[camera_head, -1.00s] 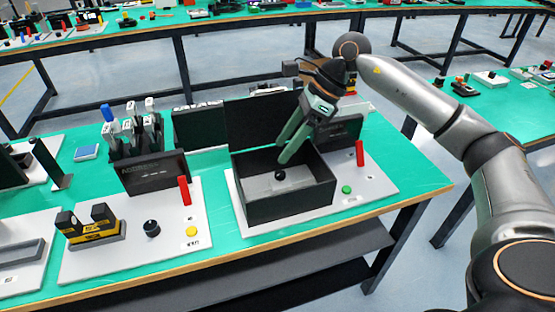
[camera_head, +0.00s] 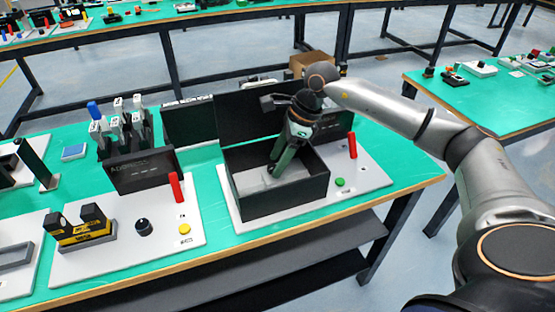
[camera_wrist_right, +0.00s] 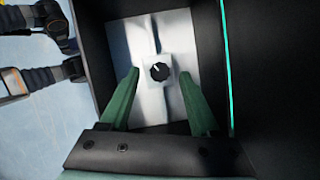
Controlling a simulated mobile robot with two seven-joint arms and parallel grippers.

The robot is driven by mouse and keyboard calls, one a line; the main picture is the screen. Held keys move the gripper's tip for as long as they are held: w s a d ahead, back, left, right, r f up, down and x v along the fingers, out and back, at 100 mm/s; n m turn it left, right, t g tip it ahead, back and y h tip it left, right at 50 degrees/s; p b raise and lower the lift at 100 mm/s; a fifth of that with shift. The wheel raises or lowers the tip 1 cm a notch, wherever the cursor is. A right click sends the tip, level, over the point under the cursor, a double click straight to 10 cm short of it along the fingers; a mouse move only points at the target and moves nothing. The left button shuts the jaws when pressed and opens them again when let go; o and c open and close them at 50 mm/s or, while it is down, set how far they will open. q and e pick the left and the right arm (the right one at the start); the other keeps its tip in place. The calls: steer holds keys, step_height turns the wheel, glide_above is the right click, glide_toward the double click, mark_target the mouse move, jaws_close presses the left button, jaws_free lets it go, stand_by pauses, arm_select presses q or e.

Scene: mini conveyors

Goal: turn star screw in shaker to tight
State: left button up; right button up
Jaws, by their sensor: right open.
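The shaker is an open black box (camera_head: 284,198) with its lid (camera_head: 250,118) raised at the back. The star screw, a small dark knob (camera_wrist_right: 159,72) with a white mark, sits on a pale plate (camera_wrist_right: 148,103) on the box floor in the right wrist view. In the head view the screw is hidden behind my right gripper (camera_head: 274,172). My right gripper reaches down into the box with its green fingers apart. In the right wrist view the fingertips (camera_wrist_right: 160,76) appear on either side of the screw, not visibly touching it. My left gripper is out of view.
The box walls stand close around the fingers. A red lever (camera_head: 352,146) and a green button (camera_head: 340,182) are on the board right of the box. Left are a black knob (camera_head: 144,228), a yellow button (camera_head: 184,229) and another red lever (camera_head: 176,187).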

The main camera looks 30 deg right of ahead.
steer(key=shift+a+f, duration=0.1)
steer(key=shift+f, duration=0.2)
jaws_close()
stand_by(0.4)
